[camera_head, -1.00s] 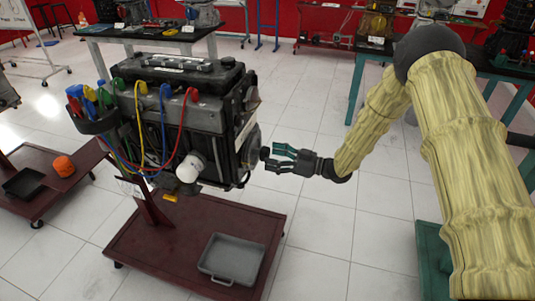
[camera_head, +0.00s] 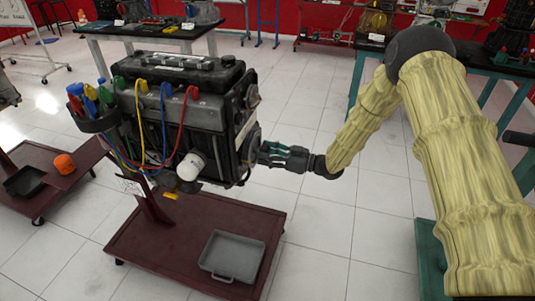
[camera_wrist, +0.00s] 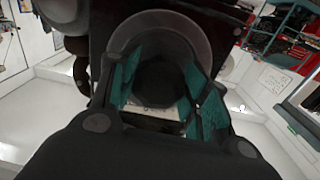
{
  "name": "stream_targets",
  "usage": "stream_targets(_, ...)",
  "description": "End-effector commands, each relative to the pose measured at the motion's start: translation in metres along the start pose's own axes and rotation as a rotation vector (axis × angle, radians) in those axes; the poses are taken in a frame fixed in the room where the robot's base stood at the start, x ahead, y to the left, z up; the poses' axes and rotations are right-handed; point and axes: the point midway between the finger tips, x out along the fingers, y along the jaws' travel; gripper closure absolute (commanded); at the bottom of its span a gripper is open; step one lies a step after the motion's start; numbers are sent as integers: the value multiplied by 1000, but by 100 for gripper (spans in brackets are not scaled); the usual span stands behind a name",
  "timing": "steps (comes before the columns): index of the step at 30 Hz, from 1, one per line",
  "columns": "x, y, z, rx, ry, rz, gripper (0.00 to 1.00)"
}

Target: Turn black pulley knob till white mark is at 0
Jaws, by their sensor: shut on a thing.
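The black pulley knob (camera_wrist: 160,84) sits in front of a grey round pulley (camera_wrist: 207,42) on the engine's right end. My gripper (camera_wrist: 163,92) is shut on the knob, with its teal finger pads on either side of it. In the head view my gripper (camera_head: 268,154) reaches in from the right and meets the pulley side of the engine (camera_head: 196,110). The knob is mostly hidden there by the fingers. I cannot make out the white mark or the 0 in either view.
The engine stands on a dark red wheeled stand (camera_head: 150,246) with a grey tray (camera_head: 232,256) on its base. Coloured cables and a tool holder (camera_head: 95,120) are on its left. A second red cart (camera_head: 50,195) stands at the left.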

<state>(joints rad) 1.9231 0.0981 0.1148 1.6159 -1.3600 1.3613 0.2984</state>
Motion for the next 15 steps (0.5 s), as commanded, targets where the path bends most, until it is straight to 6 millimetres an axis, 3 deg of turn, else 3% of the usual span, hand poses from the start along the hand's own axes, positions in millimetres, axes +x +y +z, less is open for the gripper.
stream_targets(8,0,1,3,-62,-1,0,77)
stream_targets(15,0,2,5,-225,-2,0,77)
